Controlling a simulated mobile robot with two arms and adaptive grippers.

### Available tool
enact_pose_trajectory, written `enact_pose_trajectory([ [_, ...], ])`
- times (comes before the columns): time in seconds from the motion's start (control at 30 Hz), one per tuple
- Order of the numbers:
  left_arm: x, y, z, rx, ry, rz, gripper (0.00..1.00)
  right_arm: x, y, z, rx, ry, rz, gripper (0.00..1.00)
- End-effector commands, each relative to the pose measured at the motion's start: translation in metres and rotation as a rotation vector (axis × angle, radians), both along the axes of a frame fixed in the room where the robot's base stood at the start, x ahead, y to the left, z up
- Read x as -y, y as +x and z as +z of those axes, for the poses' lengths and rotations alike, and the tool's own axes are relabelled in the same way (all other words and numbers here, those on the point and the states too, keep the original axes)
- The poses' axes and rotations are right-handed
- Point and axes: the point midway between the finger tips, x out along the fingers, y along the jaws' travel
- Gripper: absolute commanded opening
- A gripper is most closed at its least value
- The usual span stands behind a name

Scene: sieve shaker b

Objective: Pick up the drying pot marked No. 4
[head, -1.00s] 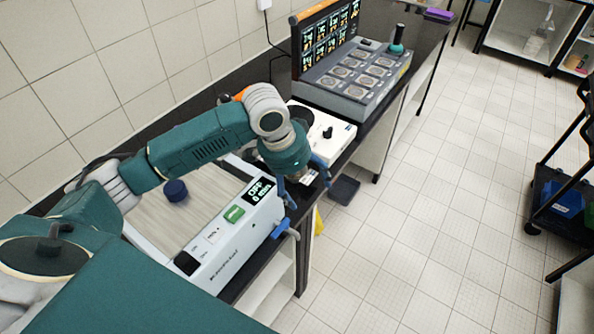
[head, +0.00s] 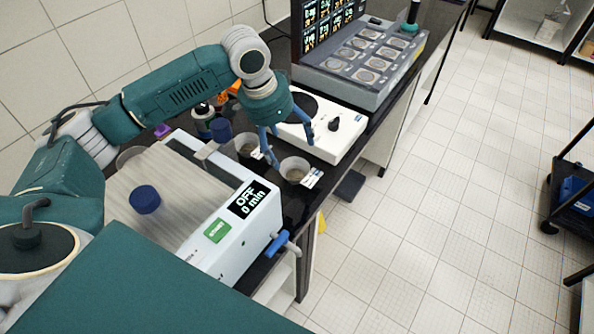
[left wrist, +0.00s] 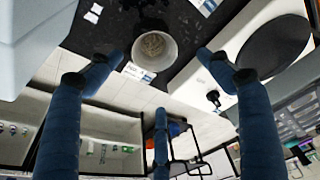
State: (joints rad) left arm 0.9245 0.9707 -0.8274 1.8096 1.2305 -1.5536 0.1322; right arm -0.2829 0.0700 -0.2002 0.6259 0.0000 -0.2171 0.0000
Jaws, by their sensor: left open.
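Two small pots with white label cards stand on the dark bench between the white shaker and the hot plate. The nearer pot (head: 294,172) holds greyish material and its label lies at its right; the other pot (head: 247,150) is further left, partly behind a finger. I cannot read either number. My left gripper (head: 287,148) is open and empty above and just behind the nearer pot. In the left wrist view a pale pot (left wrist: 154,48) with grainy contents shows between the open fingers, apart from them. My right gripper is not in view.
The white shaker (head: 195,215) with its OFF display stands in front, a blue tap at its side. The hot plate (head: 337,133) stands close behind the pots. Bottles (head: 204,117) are near the wall. The bench edge is just right of the nearer pot.

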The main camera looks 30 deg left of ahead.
Motion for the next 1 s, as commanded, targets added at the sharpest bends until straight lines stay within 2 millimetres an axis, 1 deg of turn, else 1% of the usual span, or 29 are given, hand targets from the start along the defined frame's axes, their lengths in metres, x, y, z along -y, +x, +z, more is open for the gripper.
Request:
enact_pose_trajectory([
  [0.2,0.005,0.007,-0.033,-0.006,0.0,-0.001,0.79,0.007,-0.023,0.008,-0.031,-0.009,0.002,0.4],
  [0.3,0.007,0.009,-0.044,-0.004,0.001,-0.002,0.79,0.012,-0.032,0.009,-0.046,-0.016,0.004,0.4],
  [0.37,0.008,0.01,-0.048,-0.003,0.0,-0.002,0.79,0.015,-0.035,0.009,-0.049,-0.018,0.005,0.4],
  [0.47,0.009,0.012,-0.055,-0.003,0.0,-0.002,0.79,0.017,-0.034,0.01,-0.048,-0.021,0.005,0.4],
  [0.7,0.014,0.021,-0.091,-0.004,0.0,-0.001,0.79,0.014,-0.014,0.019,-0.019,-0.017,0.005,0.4],
  [0.8,0.015,0.023,-0.102,-0.004,0.0,-0.001,0.79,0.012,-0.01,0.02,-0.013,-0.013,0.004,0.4],
  [0.9,0.016,0.024,-0.107,-0.002,0.001,-0.001,0.79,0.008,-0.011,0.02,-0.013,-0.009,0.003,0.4],
  [1.0,0.015,0.024,-0.108,-0.001,0.001,-0.002,0.79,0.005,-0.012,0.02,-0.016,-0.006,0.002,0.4],
])
